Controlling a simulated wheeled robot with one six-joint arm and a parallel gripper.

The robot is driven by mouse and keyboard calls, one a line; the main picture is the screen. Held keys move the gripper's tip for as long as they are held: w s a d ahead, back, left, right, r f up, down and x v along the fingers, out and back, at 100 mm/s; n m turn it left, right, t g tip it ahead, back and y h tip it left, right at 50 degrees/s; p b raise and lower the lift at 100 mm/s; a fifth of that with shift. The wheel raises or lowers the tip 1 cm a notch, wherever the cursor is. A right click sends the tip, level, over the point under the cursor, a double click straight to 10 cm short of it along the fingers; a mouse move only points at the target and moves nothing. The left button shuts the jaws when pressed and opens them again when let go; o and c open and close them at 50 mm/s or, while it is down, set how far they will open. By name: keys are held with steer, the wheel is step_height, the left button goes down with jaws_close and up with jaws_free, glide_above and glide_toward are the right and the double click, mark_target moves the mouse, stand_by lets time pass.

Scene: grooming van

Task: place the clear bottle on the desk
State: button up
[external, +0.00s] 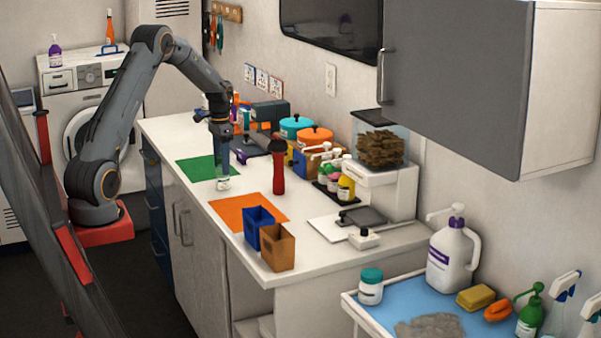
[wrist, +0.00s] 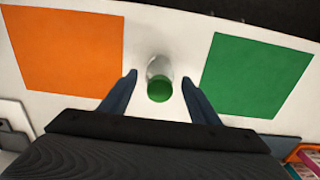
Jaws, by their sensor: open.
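The clear bottle (external: 223,182), with a green content or cap, stands upright on the white desk (external: 190,137), on the bare strip between the green mat and the orange mat. In the wrist view the bottle (wrist: 159,68) lies between my two fingers, with a gap on each side. My gripper (external: 222,168) points straight down above the bottle and is open; it also shows in the wrist view (wrist: 159,80). In the external view my fingers partly cover the bottle's upper part.
The green mat (external: 200,170) and orange mat (external: 235,205) flank the bottle. Blue (external: 252,222) and brown (external: 277,246) boxes stand near the front edge. Pots and several small bottles line the wall side.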

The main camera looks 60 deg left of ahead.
step_height(320, 180, up, 9)
steer(key=shift+f+b, duration=0.2)
steer(key=shift+b, duration=0.9)
